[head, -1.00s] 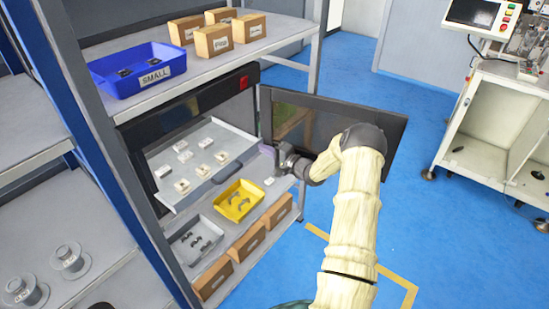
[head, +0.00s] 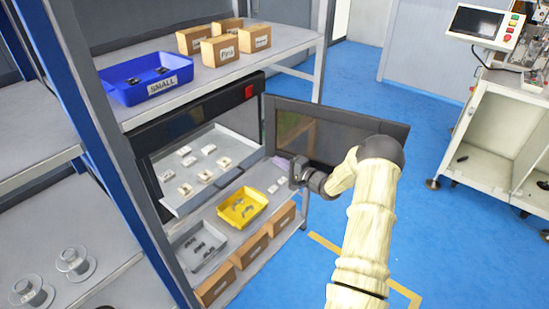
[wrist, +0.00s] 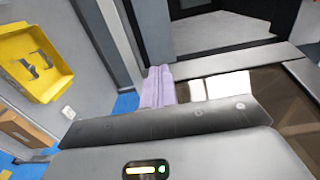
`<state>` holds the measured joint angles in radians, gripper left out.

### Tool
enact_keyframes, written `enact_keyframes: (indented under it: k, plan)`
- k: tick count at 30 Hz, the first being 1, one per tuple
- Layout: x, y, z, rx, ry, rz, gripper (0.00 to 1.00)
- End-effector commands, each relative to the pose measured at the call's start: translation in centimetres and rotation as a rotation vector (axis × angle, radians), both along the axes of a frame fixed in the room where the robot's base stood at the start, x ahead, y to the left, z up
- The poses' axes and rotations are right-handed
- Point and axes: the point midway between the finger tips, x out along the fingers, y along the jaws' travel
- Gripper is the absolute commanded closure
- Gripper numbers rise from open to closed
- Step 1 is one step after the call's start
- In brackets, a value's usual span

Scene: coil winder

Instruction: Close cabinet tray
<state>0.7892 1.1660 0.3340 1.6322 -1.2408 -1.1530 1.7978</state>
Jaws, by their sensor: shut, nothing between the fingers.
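The cabinet tray (head: 222,134) is light grey, holds several small white parts, and sticks out of the dark-framed cabinet (head: 145,146) in the head view. The cabinet door (head: 345,137) stands open to the right. My gripper (head: 298,172) is shut and empty, right of the tray's front and in front of the open door. A gap shows between it and the tray in the head view. In the wrist view the grey gripper body fills the bottom; its fingertips are hard to make out.
A yellow bin (head: 239,215) and a grey bin (head: 189,257) sit on the shelf below the tray, with cardboard boxes (head: 252,250) in front. A blue bin (head: 124,88) stands on the shelf above. Blue floor is clear to the right, before a white machine stand (head: 488,130).

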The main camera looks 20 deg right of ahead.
Motion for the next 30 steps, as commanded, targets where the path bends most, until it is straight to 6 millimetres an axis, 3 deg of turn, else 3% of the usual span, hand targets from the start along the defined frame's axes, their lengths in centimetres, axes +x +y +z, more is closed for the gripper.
enact_keyframes:
  k: [9,13,23,30]
  plan:
    - [-5.8,-3.1,-0.3,-0.001,0.000,-0.003,1.00]
    - [-7.4,-4.2,-0.2,-0.002,-0.001,-0.007,1.00]
    - [-8.2,-4.6,-0.1,-0.001,0.000,-0.007,1.00]
    - [-7.4,-3.3,0.3,-0.057,0.013,-0.007,1.00]
